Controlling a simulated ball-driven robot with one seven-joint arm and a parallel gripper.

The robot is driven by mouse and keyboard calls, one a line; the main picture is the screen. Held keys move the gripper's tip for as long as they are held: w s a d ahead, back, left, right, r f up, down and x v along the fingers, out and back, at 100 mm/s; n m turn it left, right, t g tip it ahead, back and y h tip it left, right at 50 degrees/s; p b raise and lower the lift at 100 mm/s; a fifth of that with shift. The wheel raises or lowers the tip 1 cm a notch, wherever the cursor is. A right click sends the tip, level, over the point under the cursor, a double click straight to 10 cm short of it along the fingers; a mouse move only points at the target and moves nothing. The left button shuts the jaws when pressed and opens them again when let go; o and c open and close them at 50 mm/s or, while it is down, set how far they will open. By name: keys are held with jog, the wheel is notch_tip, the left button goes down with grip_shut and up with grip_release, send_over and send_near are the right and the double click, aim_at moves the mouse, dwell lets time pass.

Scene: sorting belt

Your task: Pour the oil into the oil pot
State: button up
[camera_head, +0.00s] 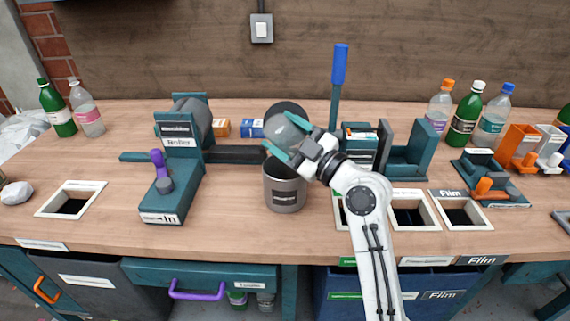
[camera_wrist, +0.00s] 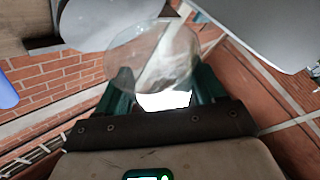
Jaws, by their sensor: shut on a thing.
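The grey oil pot (camera_head: 286,190) is a round bin with a dark label, standing on the bench in the middle of the head view. My gripper (camera_head: 283,142) is shut on a clear, see-through vessel (camera_head: 281,129), held tilted just above the pot's rim. The vessel (camera_wrist: 155,55) also shows between the fingers of my gripper (camera_wrist: 165,88) in the wrist view. I cannot tell how much oil is in it or whether any is flowing. A dark round lid-like disc (camera_head: 291,108) shows behind the vessel.
A teal roller station (camera_head: 172,190) with a purple lever stands left of the pot. Square openings (camera_head: 408,212) lie to the right. Several bottles (camera_head: 466,115) line the back right. Bench space before the pot is clear.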

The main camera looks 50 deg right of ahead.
jog(key=shift+a+r+n+p, duration=0.15)
jog(key=shift+r+n+p, duration=0.25)
jog(key=shift+p, duration=0.4)
jog(key=n+p, duration=0.1)
jog(key=a+n+g+p, duration=0.1)
jog(key=n+y+p, duration=0.1)
jog(key=shift+w+a+f+n+g+p, duration=0.1)
jog(key=shift+w+a+n+g+p, duration=0.2)
jog(key=shift+w+a+f+n, duration=0.1)
jog(key=shift+a+f+n, duration=0.05)
jog(key=shift+f+n, duration=0.25)
jog(key=shift+f, duration=0.2)
